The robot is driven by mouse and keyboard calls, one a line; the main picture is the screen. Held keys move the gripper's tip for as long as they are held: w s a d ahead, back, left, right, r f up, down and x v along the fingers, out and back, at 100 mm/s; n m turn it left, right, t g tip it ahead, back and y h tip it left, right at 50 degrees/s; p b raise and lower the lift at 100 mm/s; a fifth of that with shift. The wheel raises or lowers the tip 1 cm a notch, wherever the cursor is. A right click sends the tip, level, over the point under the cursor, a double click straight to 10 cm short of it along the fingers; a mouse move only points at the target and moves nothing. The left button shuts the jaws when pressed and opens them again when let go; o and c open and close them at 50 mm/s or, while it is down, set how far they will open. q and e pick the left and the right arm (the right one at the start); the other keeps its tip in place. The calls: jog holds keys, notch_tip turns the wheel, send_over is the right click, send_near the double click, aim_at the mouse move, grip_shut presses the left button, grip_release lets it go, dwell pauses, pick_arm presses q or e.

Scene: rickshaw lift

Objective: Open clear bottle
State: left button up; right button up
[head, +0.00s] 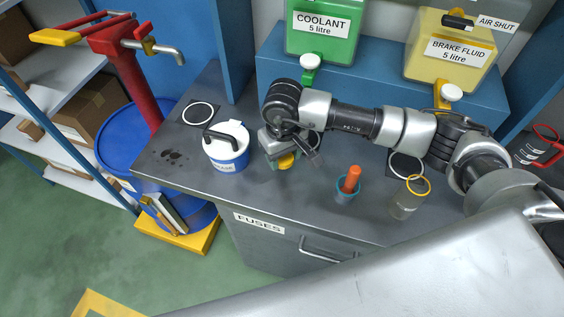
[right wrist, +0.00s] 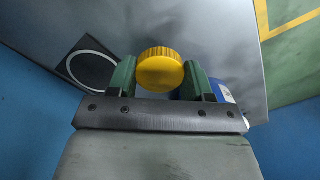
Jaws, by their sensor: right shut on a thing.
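A small clear container (head: 403,206) with a yellow ring at its top (head: 418,184) stands at the right front of the grey counter. My right gripper (head: 287,158) is away to its left, low over the counter, pointing down. It is shut on a ridged yellow cap (right wrist: 160,70), which sits between the two green fingers in the right wrist view. The cap also shows under the gripper in the head view (head: 287,161). Whether anything is beneath the cap is hidden. My left gripper is not in view.
A white-lidded blue tub (head: 228,160) stands just left of my right gripper. A blue cup (head: 345,194) with an orange stick (head: 351,178) stands to its right. Green coolant (head: 322,45) and yellow brake fluid (head: 450,75) tanks stand behind on a blue ledge. The counter's front left is bare.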

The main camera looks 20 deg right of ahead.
aim_at(283, 172)
jog(key=shift+w+f, duration=0.15)
jog(key=shift+f, duration=0.65)
notch_tip(283, 172, down, 3)
jog(key=shift+f+p, duration=0.1)
jog(key=shift+p, duration=0.5)
jog(key=shift+f, duration=0.25)
jog(key=o, duration=1)
